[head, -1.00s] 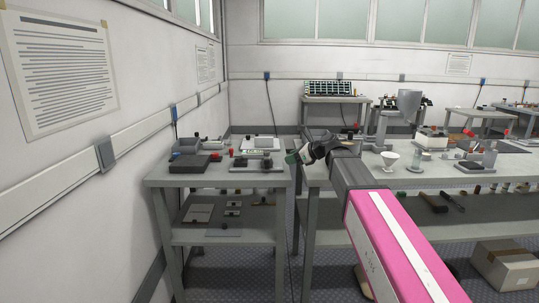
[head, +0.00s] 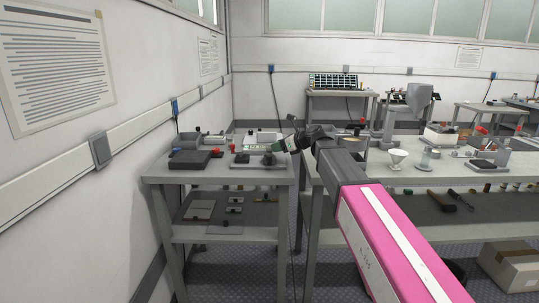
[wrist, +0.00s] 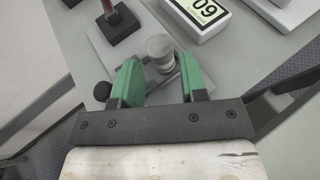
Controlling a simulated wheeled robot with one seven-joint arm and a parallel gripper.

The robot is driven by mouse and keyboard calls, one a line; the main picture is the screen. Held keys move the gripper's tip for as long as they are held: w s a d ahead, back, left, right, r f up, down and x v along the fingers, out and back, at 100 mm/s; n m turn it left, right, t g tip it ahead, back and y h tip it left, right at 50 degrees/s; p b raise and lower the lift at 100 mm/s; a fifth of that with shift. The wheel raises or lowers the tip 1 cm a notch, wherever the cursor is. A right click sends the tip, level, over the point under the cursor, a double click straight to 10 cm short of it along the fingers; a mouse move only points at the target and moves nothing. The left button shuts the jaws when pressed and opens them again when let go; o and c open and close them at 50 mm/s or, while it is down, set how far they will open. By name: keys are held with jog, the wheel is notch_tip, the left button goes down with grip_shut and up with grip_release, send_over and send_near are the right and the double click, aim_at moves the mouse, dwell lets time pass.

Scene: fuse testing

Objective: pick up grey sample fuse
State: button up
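My gripper (wrist: 157,88) has two green fingers, spread apart with nothing between their pads. A short grey cylinder (wrist: 160,47), which looks like the grey sample fuse, stands just beyond the fingertips, roughly in line with the gap. It is upright on a grey plate (wrist: 168,84), apart from the fingers; its lower part is partly hidden. In the head view my gripper (head: 280,144) is above the right side of the left table (head: 160,179); I cannot clearly pick out the fuse there.
A white device with a numeric display (wrist: 201,14) lies beyond the cylinder. A red post on a black base (wrist: 116,23) is at upper left. A round black knob (wrist: 102,91) sits close beside the left finger.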

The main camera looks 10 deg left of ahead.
aim_at(269, 153)
jog(key=x, duration=0.4)
jog(key=c, duration=0.7)
jog(key=shift+r, duration=0.1)
